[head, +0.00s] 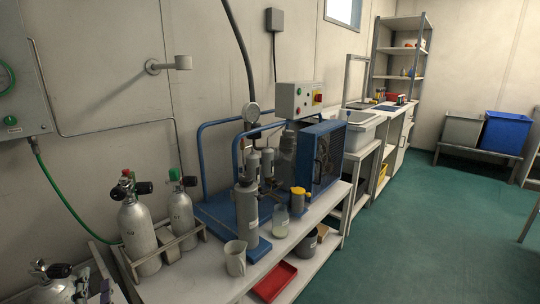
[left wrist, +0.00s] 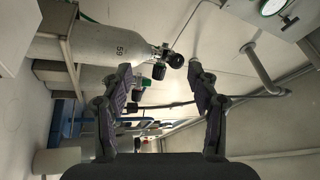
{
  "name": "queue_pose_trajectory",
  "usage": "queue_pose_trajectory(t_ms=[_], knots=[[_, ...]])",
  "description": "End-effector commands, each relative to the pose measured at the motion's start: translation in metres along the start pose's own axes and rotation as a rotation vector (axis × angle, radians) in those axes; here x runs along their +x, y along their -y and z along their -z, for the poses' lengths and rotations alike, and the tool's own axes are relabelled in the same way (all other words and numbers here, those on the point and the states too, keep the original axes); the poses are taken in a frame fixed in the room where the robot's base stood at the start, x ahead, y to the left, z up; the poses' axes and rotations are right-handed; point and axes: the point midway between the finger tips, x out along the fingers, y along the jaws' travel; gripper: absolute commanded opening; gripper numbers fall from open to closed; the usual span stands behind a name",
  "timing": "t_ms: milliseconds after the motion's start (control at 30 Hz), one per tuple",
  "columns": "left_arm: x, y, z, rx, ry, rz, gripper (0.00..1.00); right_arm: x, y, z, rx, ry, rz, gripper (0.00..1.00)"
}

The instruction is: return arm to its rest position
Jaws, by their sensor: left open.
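My left gripper (left wrist: 160,72) shows in the left wrist view with its two dark fingers spread wide and nothing held between them. A grey cylinder marked 59 (left wrist: 85,48) with a black valve knob (left wrist: 176,61) lies beyond the fingers in that sideways-turned view. My right gripper is in neither view.
Two grey cylinders (head: 138,232) (head: 181,215) stand upright in a rack on the bench. Another cylinder (head: 55,288) is at the lower left. A wall panel (head: 22,95) with a green hose is above. A compressor (head: 318,155) stands on the bench; open green floor (head: 430,240) lies right.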

Motion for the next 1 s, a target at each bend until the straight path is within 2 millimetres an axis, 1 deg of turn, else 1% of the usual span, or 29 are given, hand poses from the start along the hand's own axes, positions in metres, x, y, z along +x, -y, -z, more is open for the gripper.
queue_pose_trajectory(t_ms=[33,167,200,267,300,367,400,467,500,567,600,700,767,800,867,900,1000], knots=[[-0.005,-0.009,-0.013,-0.034,0.069,-0.033,0.60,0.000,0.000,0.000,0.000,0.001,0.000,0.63],[-0.028,-0.040,-0.048,-0.123,0.275,-0.151,0.60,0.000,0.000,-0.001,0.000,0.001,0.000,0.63],[-0.038,-0.052,-0.059,-0.151,0.345,-0.198,0.60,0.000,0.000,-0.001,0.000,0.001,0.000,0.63],[-0.058,-0.073,-0.074,-0.196,0.457,-0.282,0.60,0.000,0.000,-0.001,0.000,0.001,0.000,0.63],[-0.075,-0.089,-0.083,-0.227,0.535,-0.349,0.60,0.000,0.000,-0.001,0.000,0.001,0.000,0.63],[-0.106,-0.116,-0.091,-0.276,0.658,-0.471,0.60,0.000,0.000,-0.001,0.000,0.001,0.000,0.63],[-0.130,-0.134,-0.094,-0.309,0.736,-0.562,0.60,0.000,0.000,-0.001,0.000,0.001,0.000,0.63],[-0.166,-0.157,-0.091,-0.355,0.836,-0.701,0.60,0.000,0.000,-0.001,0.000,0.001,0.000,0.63],[-0.189,-0.170,-0.086,-0.382,0.890,-0.791,0.60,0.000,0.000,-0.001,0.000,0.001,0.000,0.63],[-0.220,-0.185,-0.076,-0.419,0.953,-0.916,0.60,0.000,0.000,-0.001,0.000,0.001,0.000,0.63],[-0.239,-0.192,-0.067,-0.443,0.985,-0.996,0.60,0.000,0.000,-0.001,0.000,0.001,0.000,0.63],[-0.282,-0.205,-0.043,-0.497,1.042,-1.184,0.60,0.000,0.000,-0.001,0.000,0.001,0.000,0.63],[-0.304,-0.209,-0.027,-0.529,1.062,-1.292,0.60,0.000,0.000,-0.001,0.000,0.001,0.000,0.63],[-0.319,-0.211,-0.016,-0.550,1.071,-1.363,0.60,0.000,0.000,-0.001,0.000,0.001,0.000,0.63],[-0.337,-0.210,0.001,-0.580,1.077,-1.463,0.60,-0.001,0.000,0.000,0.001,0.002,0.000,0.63],[-0.331,-0.209,-0.003,-0.569,1.084,-1.444,0.60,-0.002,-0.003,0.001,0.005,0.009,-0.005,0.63],[-0.330,-0.222,-0.013,-0.566,1.094,-1.428,0.60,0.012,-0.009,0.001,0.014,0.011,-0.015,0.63]])
